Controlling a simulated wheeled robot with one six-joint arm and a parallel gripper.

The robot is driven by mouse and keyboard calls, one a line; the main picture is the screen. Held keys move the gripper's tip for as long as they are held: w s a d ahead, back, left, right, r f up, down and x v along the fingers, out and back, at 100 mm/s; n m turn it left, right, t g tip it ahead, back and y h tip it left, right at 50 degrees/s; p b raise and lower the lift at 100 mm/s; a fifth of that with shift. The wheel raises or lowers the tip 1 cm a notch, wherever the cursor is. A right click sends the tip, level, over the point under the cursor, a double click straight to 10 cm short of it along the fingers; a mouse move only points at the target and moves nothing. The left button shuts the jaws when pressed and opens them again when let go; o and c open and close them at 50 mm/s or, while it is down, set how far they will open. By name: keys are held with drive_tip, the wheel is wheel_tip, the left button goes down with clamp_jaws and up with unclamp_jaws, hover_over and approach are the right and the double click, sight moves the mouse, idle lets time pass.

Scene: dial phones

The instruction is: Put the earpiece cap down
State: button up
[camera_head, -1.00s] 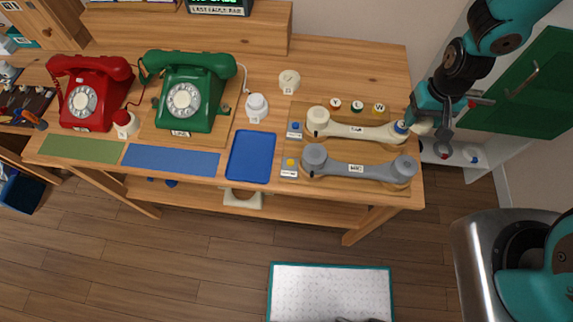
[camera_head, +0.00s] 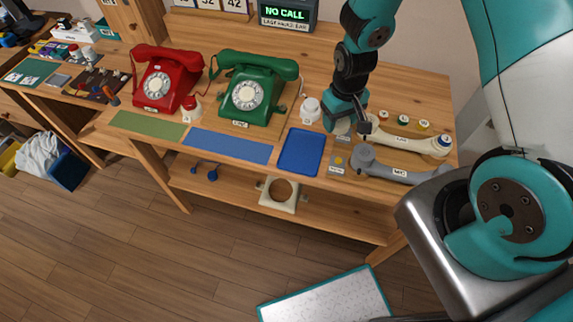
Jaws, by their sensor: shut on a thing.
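My gripper (camera_head: 350,127) is over the bench, just right of the blue tray (camera_head: 298,152) and at the left end of the cream handset (camera_head: 405,137). It is shut on the cream earpiece cap (camera_head: 342,126), which is mostly hidden by the fingers. I cannot tell whether the cap touches the bench. The cream handset lies on its board with a blue disc (camera_head: 443,141) showing at its right end. Its left end is partly hidden by my gripper. The grey handset (camera_head: 385,164) lies in front of it.
The green phone (camera_head: 252,90) and red phone (camera_head: 163,80) stand to the left. A white round part (camera_head: 311,109) stands close left of my gripper. The blue tray, blue mat (camera_head: 228,146) and green mat (camera_head: 147,125) are bare. Several small coloured buttons lie behind the cream handset.

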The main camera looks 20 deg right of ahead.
drive_tip(key=w+a+r+n+b, duration=0.1)
drive_tip(key=a+r+n+b, duration=0.3)
drive_tip(key=n, duration=0.7)
wheel_tip(320, 180, up, 4)
drive_tip(key=n+b, duration=0.3)
drive_tip(key=n, duration=1.2)
hover_over(299, 162)
wheel_tip(299, 162, down, 19)
drive_tip(key=shift+r+p, duration=0.1)
drive_tip(key=shift+p, duration=0.25)
drive_tip(key=o, duration=0.9)
drive_tip(key=shift+f, duration=0.2)
drive_tip(key=shift+c, duration=0.2)
